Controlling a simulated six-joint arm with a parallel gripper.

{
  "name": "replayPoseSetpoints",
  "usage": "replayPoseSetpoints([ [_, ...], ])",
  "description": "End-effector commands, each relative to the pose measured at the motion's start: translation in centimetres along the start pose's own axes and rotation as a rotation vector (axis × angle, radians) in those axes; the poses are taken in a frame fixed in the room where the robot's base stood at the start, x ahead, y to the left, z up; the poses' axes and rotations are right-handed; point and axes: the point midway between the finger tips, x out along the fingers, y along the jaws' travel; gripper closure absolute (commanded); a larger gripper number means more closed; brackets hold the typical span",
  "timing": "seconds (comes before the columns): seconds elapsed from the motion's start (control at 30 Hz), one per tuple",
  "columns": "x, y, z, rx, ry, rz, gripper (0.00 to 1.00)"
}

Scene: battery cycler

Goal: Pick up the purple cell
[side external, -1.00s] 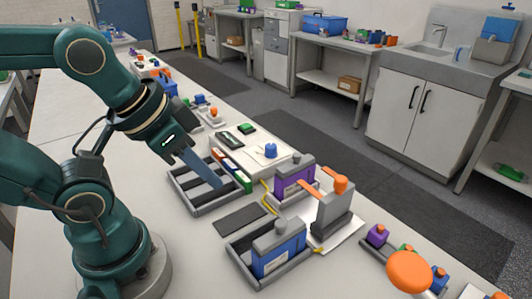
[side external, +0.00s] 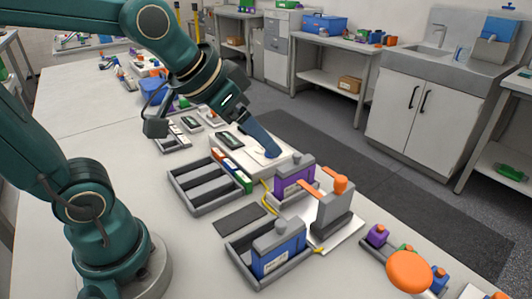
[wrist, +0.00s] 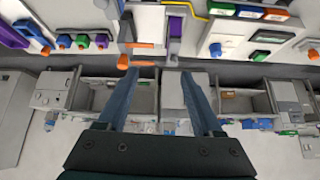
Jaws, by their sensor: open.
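The purple cell (side external: 293,186) stands upright in a grey holder (side external: 283,205) in the side external view, beside a grey post with an orange lever. In the wrist view a purple piece (wrist: 175,25) shows near the top middle, likely the same cell. My gripper (side external: 269,153) is over the white box, behind and to the left of the purple cell, and apart from it. In the wrist view my gripper's two fingers (wrist: 158,76) are spread with nothing held between them.
The orange-levered post (side external: 334,208) stands just right of the cell. A blue cell (side external: 279,257) sits in a grey tray at the front. A slotted tray (side external: 202,205) and a dark pad (side external: 240,219) lie to the left. A white box (side external: 235,158) is behind. Yellow cable runs beside the holder.

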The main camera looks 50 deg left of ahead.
Motion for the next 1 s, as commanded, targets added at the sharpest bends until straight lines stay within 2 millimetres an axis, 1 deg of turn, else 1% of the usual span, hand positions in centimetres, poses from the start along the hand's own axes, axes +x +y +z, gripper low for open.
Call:
replayPoseSetpoints([
  [0.03,1.2,-0.3,-1.0,-0.001,-0.013,-0.001,0.32],
  [0.1,2.9,-0.7,-2.3,-0.003,-0.024,-0.003,0.32],
  [0.17,4.5,-1.1,-3.1,-0.005,-0.037,-0.005,0.32],
  [0.2,5.7,-1.3,-3.5,-0.007,-0.047,-0.006,0.32],
  [0.27,7.5,-1.8,-3.9,-0.013,-0.068,-0.008,0.32],
  [0.3,8.6,-2.0,-4.0,-0.017,-0.084,-0.009,0.32],
  [0.4,11.2,-2.6,-3.7,-0.03,-0.127,-0.009,0.32],
  [0.5,13.2,-3.0,-2.9,-0.044,-0.173,-0.008,0.32],
  [0.6,14.3,-3.1,-1.9,-0.053,-0.213,-0.006,0.32],
  [0.7,14.8,-3.2,-1.2,-0.058,-0.237,-0.005,0.32],
  [0.87,16.0,-3.2,-0.8,-0.06,-0.246,-0.005,0.32],
  [1.0,17.6,-3.2,-0.3,-0.06,-0.247,-0.005,0.32],
])
